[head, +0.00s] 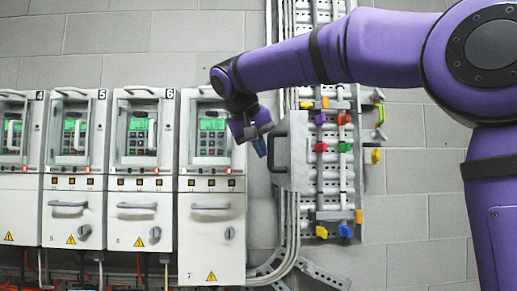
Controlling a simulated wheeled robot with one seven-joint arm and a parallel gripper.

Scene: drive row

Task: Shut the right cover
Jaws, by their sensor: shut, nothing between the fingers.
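The right cover (299,150) belongs to the rightmost drive (211,210), marked 7. It stands swung open to the right of that drive, seen nearly edge-on, with a grey handle (275,158) on its left side. The drive's green screen and keypad (212,136) are uncovered. My gripper (259,146) is shut and empty, pointing down just left of the open cover and close to its handle. I cannot tell whether it touches the handle.
Several similar drives stand in a row to the left, such as drive 6 (140,205), their covers shut. A rack with coloured clips (335,190) and vertical pipes (291,225) are behind the cover. Bare block wall (415,225) lies to the right.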

